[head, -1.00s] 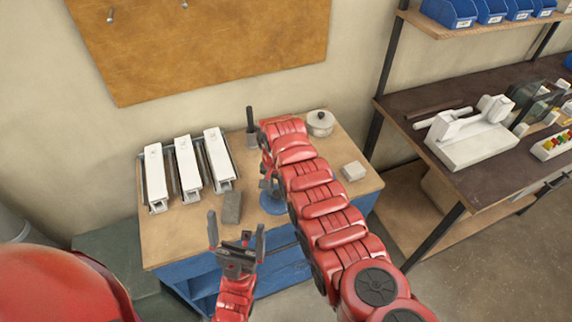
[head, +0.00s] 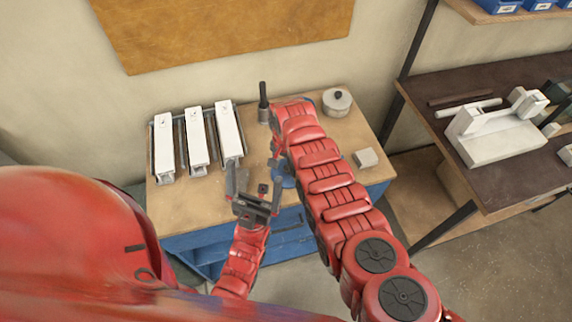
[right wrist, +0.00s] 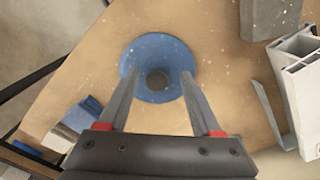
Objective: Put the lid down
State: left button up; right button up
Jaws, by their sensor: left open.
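A blue round lid (head: 288,181) with a dark round knob shows near the bench's front edge, partly behind my right arm. In the right wrist view the lid (right wrist: 157,52) appears to lie flat on the bench, its knob between the finger lines. My right gripper (right wrist: 160,76) is above it with its fingers apart and a gap on both sides of the knob. In the head view my right arm mostly hides this gripper. My left gripper (head: 254,186) is open and empty over the front of the bench, left of the lid.
Three white profiles (head: 196,138) in holders stand at the bench's left. A dark upright tool (head: 263,104) and a round grey pot (head: 337,101) stand at the back. A pale block (head: 365,158) lies at the right. A dark shelf table (head: 480,180) stands further right.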

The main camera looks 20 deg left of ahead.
aim_at(286, 169)
jog(key=shift+w+d, duration=0.1)
jog(key=shift+w, duration=0.15)
jog(key=shift+r, duration=0.65)
jog(key=shift+s+r+b, duration=0.15)
jog(key=shift+r+b, duration=0.2)
jog(key=shift+r, duration=0.35)
notch_tip(286, 169, up, 5)
jog(key=shift+f+b, duration=0.15)
jog(key=shift+b, duration=1.05)
notch_tip(286, 169, up, 5)
jog(key=p, duration=0.2)
jog(key=shift+f+p, duration=0.2)
jog(key=shift+p, duration=0.2)
jog(key=shift+f, duration=0.1)
